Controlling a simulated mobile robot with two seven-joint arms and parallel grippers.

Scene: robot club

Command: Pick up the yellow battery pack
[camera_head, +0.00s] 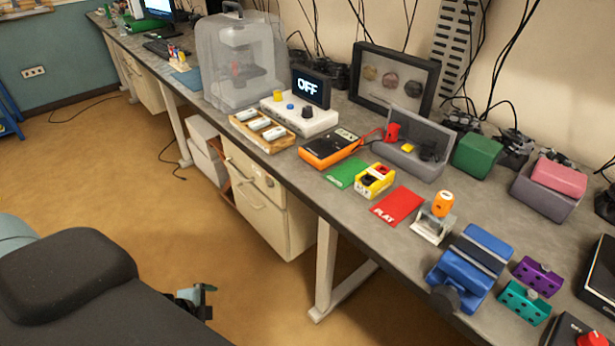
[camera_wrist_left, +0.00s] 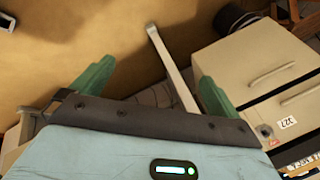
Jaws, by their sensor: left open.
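The yellow battery pack (camera_head: 375,181) appears to be the small yellow block with dark and red parts on top. It sits on the grey workbench (camera_head: 300,172), between a green mat (camera_head: 345,173) and a red mat (camera_head: 398,206). My left gripper (camera_head: 195,298) is low in front of the bench, over the floor and far from the pack. In the left wrist view my left gripper (camera_wrist_left: 155,88) has its two green fingers wide apart with nothing between them. The pack is not in that view. My right gripper is not in view.
An orange multimeter (camera_head: 330,148) and a grey open case (camera_head: 418,150) stand close to the pack. A silver stand with an orange piece (camera_head: 442,205) and a blue vise (camera_head: 468,268) are to its right. Drawers (camera_head: 262,195) and a bench leg (camera_head: 325,270) are below the bench.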

